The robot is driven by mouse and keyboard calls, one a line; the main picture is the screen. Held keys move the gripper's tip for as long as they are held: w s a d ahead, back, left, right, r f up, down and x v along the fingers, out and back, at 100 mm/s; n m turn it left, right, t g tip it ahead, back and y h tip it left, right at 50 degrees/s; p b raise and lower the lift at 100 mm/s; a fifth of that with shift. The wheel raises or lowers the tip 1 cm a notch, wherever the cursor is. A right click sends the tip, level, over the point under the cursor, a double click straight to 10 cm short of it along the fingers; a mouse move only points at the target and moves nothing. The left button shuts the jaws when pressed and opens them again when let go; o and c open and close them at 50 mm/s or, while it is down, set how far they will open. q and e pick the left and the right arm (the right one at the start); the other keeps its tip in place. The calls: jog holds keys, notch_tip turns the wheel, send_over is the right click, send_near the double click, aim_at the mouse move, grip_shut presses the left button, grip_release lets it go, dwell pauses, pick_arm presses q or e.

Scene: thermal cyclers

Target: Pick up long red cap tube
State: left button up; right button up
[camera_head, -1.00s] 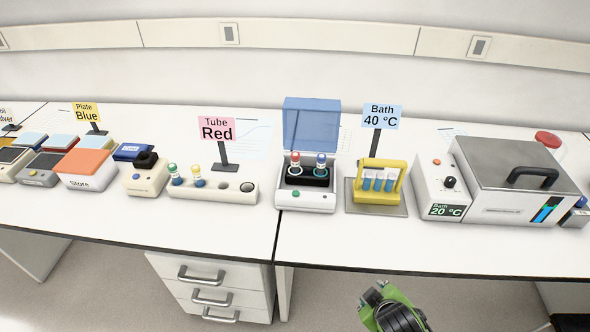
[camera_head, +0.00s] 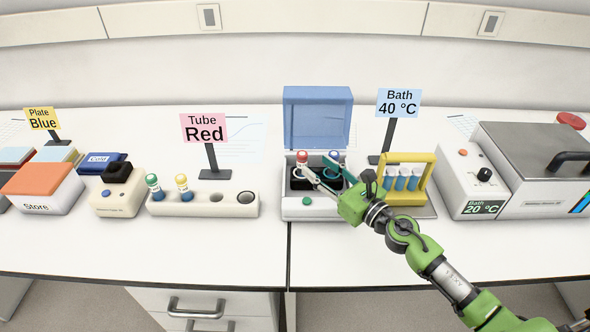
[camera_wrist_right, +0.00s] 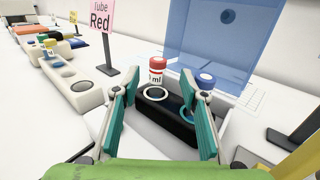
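The red cap tube (camera_head: 302,158) stands upright in the black block of the white open-lidded device, and it also shows in the wrist view (camera_wrist_right: 157,70). A blue cap tube (camera_wrist_right: 207,80) stands to its right there, partly behind a finger. My right gripper (camera_head: 320,168) is over the front of the device with its fingers spread and nothing held. In the wrist view the red cap tube appears between the two teal fingertips (camera_wrist_right: 157,75), apart from both; whether it is within their reach I cannot tell. My left gripper is in no view.
The raised blue lid (camera_head: 318,118) stands behind the tubes. Right of it is a yellow rack (camera_head: 405,196) of blue tubes. Left is a white holder (camera_head: 210,206) with green-capped and yellow-capped tubes. The bench front (camera_head: 200,245) is clear.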

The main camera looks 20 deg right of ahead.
aim_at(306, 159)
jog(key=x, duration=0.2)
jog(key=shift+w+a, duration=0.2)
jog(key=x, duration=0.4)
jog(key=shift+w+a+f+p, duration=0.1)
jog(key=shift+f+p, duration=0.1)
jog(key=shift+p, duration=0.2)
jog(key=shift+w+a+f, duration=0.1)
jog(key=shift+w+a, duration=0.05)
jog(key=shift+w, duration=0.1)
jog(key=shift+s, duration=0.1)
jog(key=shift+c, duration=1.2)
jog(key=c, duration=0.7)
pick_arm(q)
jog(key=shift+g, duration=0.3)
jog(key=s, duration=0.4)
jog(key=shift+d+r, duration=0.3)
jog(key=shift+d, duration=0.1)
pick_arm(e)
jog(key=shift+c, duration=1)
